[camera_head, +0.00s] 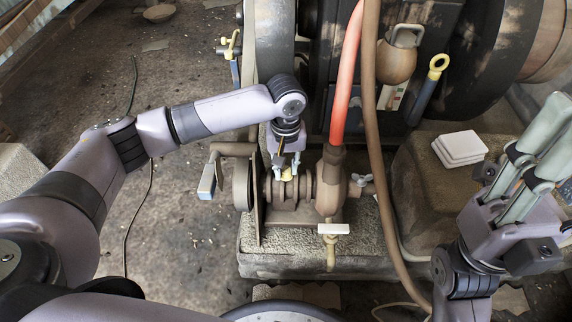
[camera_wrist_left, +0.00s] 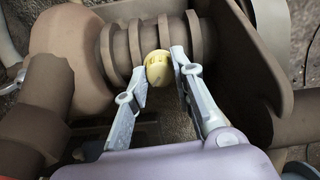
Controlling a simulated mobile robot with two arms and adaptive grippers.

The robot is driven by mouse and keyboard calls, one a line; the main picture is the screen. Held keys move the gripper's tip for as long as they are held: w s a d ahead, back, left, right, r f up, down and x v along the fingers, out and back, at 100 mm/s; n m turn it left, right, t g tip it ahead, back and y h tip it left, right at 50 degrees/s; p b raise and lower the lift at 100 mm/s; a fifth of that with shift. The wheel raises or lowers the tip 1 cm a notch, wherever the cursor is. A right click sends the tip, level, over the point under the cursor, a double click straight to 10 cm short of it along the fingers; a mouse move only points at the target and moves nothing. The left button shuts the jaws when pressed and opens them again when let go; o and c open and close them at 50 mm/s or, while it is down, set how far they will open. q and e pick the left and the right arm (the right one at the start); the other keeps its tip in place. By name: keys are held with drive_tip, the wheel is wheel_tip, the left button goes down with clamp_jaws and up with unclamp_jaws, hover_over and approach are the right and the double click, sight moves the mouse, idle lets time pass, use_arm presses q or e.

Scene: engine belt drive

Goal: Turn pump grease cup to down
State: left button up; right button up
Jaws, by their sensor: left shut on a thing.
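The pump grease cup (camera_head: 287,175) is a small yellowish cap on top of the brown ribbed pump shaft housing. It also shows in the left wrist view (camera_wrist_left: 159,68), between my fingertips. My left gripper (camera_head: 286,169) reaches down from above and is shut on the cup; in the left wrist view its two grey fingers (camera_wrist_left: 160,72) lie on either side of it. Any mark of the cup's turn position is too small to read. My right gripper (camera_head: 525,190) is at the right, away from the pump, with its long grey-green fingers pointing up; its opening is unclear.
A red hose (camera_head: 345,75) rises from the pump, and a brown hose (camera_head: 378,150) hangs just right of it. A white-handled tap (camera_head: 333,230) is at the pump's front. White pads (camera_head: 460,147) lie on a block at right. Open floor is at left.

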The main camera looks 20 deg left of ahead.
use_arm(q)
clamp_jaws()
drive_tip(key=shift+r+p, duration=0.1)
drive_tip(key=shift+p, duration=0.35)
